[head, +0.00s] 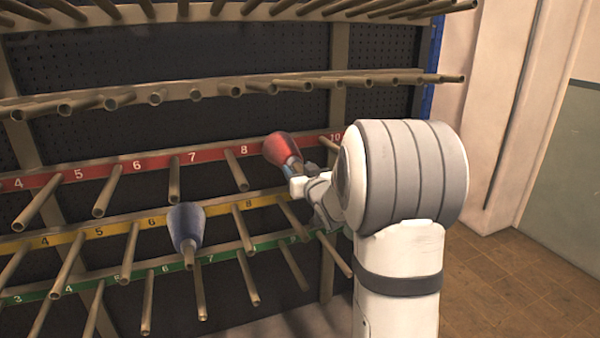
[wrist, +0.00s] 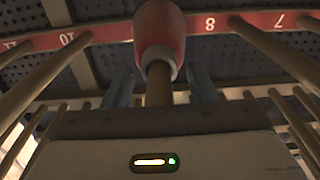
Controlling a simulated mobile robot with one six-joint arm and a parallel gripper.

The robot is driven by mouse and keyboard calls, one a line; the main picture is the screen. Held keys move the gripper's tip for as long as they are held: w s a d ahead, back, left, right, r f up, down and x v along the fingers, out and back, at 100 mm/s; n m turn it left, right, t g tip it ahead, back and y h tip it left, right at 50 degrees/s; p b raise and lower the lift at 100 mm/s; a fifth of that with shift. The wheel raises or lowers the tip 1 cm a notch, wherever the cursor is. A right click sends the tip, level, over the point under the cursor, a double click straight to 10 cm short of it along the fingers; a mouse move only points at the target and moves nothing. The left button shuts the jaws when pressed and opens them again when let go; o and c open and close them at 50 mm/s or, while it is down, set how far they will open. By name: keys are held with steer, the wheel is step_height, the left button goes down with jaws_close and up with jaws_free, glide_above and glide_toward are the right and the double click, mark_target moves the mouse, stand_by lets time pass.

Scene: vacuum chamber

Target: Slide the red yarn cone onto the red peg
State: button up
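The red yarn cone (head: 281,148) sits against the red rail between the 8 and 10 marks, its narrow grey end facing my gripper. In the wrist view the cone (wrist: 160,35) is at top centre, and a brown peg (wrist: 158,88) sticks out of its narrow end toward me. My gripper (head: 297,174) is just in front of the cone. Its two blue-grey fingers (wrist: 160,90) stand apart on either side of the peg, with gaps, touching neither peg nor cone. The gripper is open. The number behind the cone is hidden.
A blue cone (head: 186,224) hangs on a peg of the yellow rail (head: 155,222), lower left. Bare pegs stick out along the red rail (head: 120,166), yellow rail and green rail (head: 215,255), close around my arm. Open floor (head: 515,285) lies at right.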

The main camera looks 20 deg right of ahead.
steer(key=shift+o, duration=0.8)
steer(key=shift+f, duration=0.15)
steer(key=shift+s+d, duration=0.1)
steer(key=shift+s, duration=0.1)
steer(key=s+b, duration=0.2)
steer(key=s, duration=0.5)
steer(key=shift+s, duration=0.2)
